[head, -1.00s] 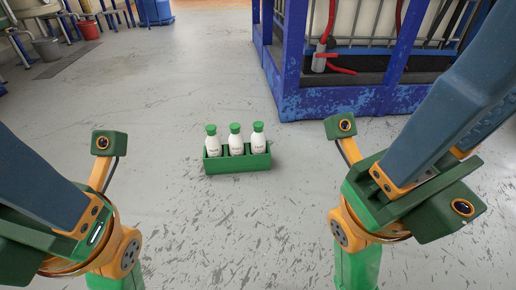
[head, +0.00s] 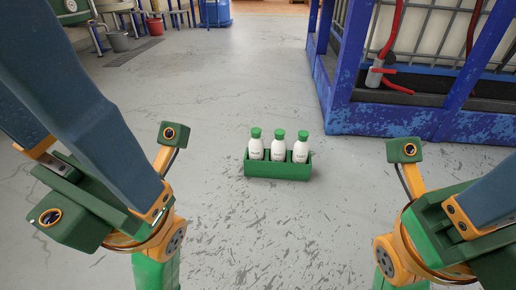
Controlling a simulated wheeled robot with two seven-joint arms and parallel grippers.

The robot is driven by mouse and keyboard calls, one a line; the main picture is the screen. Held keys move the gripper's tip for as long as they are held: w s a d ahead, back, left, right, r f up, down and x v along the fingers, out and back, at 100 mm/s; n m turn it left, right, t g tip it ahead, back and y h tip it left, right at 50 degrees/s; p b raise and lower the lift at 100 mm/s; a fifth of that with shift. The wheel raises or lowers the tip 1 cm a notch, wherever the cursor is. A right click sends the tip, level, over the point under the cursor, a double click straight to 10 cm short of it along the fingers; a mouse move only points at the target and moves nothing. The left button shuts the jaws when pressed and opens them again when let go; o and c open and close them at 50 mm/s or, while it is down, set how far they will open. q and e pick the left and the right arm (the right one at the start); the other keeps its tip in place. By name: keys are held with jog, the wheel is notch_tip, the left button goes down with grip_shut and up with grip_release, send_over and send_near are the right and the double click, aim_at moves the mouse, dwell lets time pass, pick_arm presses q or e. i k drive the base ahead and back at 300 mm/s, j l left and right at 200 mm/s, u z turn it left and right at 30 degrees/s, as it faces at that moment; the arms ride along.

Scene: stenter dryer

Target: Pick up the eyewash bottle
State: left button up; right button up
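Three white eyewash bottles with green caps stand upright side by side in a green holder (head: 278,171) on the floor, near the middle of the head view. They are the left bottle (head: 256,149), the middle bottle (head: 278,150) and the right bottle (head: 301,152). Their lower parts are hidden by the holder's front wall. My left gripper (head: 157,272) is at the bottom left and my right gripper (head: 400,284) at the bottom right, both apart from the holder. The lower edge of the picture cuts off both grippers, so their fingertips do not show.
A blue metal frame (head: 340,110) with a grey mesh cage and red hoses stands on the right behind the holder. The floor around the holder is clear.

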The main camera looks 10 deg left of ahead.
aim_at(256, 145)
jog(key=i+l, duration=0.1)
jog(key=i, duration=0.65)
jog(key=i+l, duration=0.1)
jog(key=i, duration=0.65)
jog(key=j+u, duration=0.05)
